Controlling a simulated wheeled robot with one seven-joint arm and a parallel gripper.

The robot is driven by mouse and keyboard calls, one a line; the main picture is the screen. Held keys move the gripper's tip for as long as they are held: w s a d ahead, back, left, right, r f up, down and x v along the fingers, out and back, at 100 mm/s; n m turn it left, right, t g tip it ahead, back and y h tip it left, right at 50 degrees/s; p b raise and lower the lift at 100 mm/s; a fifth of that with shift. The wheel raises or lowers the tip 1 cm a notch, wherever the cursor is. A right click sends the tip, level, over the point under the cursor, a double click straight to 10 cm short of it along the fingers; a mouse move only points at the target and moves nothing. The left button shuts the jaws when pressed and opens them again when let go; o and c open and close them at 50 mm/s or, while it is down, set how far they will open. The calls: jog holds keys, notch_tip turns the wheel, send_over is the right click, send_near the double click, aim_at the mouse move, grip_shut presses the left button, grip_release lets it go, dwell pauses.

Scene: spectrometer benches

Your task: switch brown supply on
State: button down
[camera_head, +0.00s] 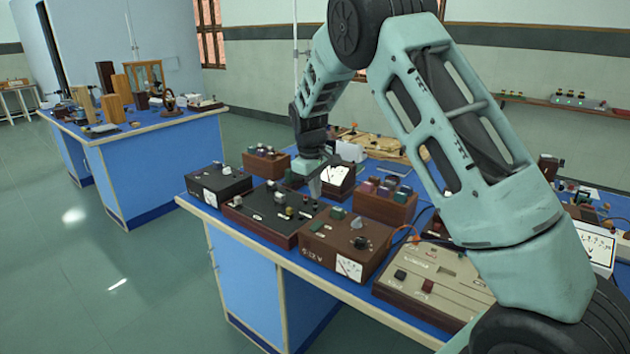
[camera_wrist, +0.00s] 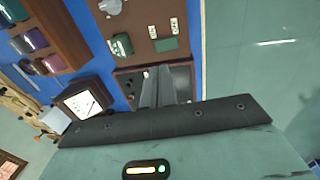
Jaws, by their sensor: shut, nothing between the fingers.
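The brown supply (camera_head: 318,252) stands near the front edge of the blue bench. It has a dark knob, a green part on top, and a white-faced meter on its front. Its brown top (camera_wrist: 140,20) also shows at the top of the wrist view, with small white pieces and green parts. My gripper (camera_head: 315,188) is shut and empty, pointing down just behind the supply, over the dark panel box beside it. In the wrist view its fingers (camera_wrist: 158,72) are together, just short of the supply's near edge. I cannot tell the supply's switch position.
A dark panel box (camera_head: 262,224) stands left of the supply. A brown box with coloured tops (camera_head: 385,207) and a dark meter box (camera_head: 330,183) stand behind. A beige instrument (camera_head: 430,285) is to the right. Free floor lies to the left.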

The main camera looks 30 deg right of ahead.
aim_at(319, 224)
jog(key=f, duration=0.3)
jog(key=f+p, duration=0.1)
jog(key=f, duration=0.2)
jog(key=d+f+p, duration=0.1)
jog(key=f, duration=0.2)
jog(key=shift+w+d, duration=0.1)
jog(key=shift+w, duration=0.1)
jog(key=shift+f, duration=0.1)
jog(key=shift+d+f+y, duration=0.2)
jog(key=shift+f+y, duration=0.05)
jog(key=shift+y, duration=0.05)
jog(key=shift+a, duration=0.15)
jog(key=shift+s+a, duration=0.1)
